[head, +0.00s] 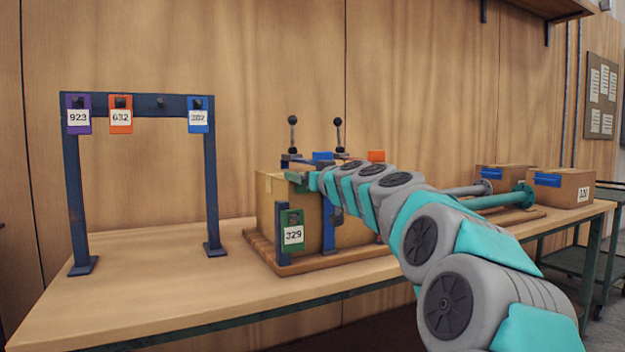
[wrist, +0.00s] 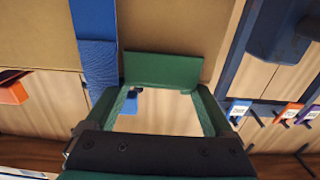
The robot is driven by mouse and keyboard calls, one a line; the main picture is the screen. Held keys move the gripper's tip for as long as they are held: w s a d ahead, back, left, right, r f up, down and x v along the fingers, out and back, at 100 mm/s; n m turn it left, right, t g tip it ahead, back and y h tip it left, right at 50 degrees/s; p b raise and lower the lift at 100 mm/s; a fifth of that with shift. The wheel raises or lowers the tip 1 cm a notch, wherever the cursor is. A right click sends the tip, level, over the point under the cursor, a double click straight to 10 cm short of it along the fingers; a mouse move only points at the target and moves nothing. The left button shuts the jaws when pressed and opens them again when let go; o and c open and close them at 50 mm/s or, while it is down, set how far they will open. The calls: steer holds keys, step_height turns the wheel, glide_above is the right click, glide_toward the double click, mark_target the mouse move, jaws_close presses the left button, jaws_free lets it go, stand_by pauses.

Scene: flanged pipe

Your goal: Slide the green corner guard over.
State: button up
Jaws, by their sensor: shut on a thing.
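The green corner guard (head: 297,178) is at the upper left front of a strapped cardboard box (head: 272,205). In the wrist view the green guard (wrist: 162,70) is a flat plate spanning the fingertips, against or very close to the cardboard. My gripper (wrist: 163,88) is shut on it. In the head view my wrist and arm hide most of the gripper and the box's right part. A blue strap (wrist: 94,40) runs along the cardboard just left of the guard in the wrist view. I cannot tell whether the guard touches the strap.
A blue frame (head: 140,104) with numbered tags stands at the left. A green tag (head: 292,230) marked 329 hangs in front of the box. Two black-knobbed levers (head: 338,135) rise behind. A flanged pipe (head: 495,200) and cartons (head: 562,186) are at the right. The table's left front is clear.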

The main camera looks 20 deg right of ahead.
steer(key=shift+a, duration=0.7)
steer(key=o, duration=1.1)
steer(key=shift+s, duration=0.15)
steer(key=s+b, duration=0.1)
steer(key=s, duration=0.6)
steer(key=shift+s+d, duration=0.1)
steer(key=shift+s, duration=0.2)
